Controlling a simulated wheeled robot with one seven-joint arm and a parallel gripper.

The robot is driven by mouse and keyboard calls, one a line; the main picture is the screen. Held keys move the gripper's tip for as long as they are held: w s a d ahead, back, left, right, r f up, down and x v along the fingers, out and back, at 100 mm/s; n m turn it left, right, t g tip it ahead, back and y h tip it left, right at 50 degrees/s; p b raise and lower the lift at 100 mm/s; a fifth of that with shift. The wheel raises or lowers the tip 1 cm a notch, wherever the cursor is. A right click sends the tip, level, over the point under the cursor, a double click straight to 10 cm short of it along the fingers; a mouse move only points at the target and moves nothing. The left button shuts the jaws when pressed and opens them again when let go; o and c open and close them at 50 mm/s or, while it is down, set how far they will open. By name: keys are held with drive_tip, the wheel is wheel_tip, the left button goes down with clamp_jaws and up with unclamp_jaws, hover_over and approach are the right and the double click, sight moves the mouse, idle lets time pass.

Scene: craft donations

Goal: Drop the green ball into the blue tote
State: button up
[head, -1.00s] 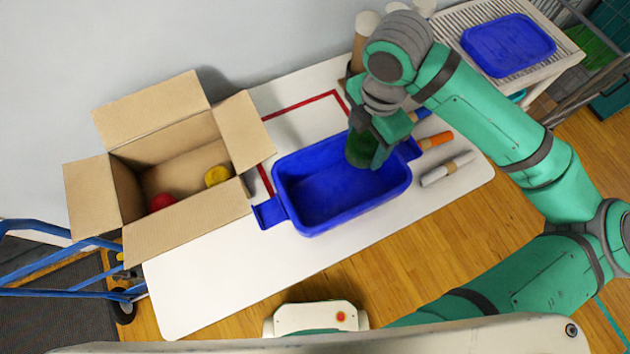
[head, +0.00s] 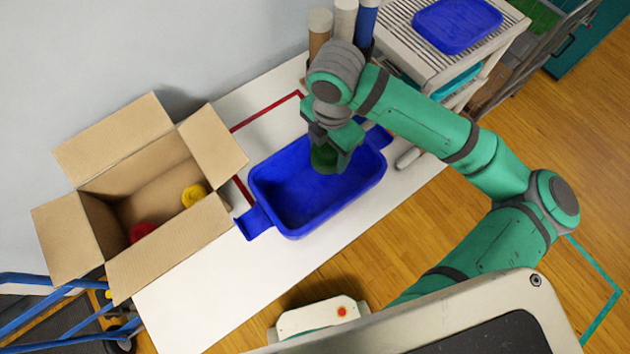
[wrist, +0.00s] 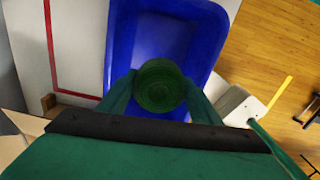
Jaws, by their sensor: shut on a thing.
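The green ball (head: 324,158) is between the fingers of my gripper (head: 330,152), partly hidden by them in the head view. In the wrist view the ball (wrist: 160,86) shows as a dark green ribbed round, with a finger of my gripper (wrist: 160,92) on each side of it. My gripper is shut on the ball. The blue tote (head: 288,215) stands on the white table, and the ball is over its inside, toward the far right part. The tote also shows in the wrist view (wrist: 122,50), below the ball. Its visible floor is bare.
An open cardboard box (head: 170,245) at the left holds a red thing (head: 143,232) and a yellow thing (head: 194,196). A rack (head: 400,40) with a blue tray (head: 457,25) stands at the back right. The white table (head: 215,290) is clear at the front.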

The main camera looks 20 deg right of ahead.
drive_tip(key=shift+a, duration=0.25)
drive_tip(key=o, duration=1.1)
drive_tip(key=shift+d+r, duration=0.1)
wheel_tip(320, 180, up, 10)
drive_tip(key=shift+r, duration=0.25)
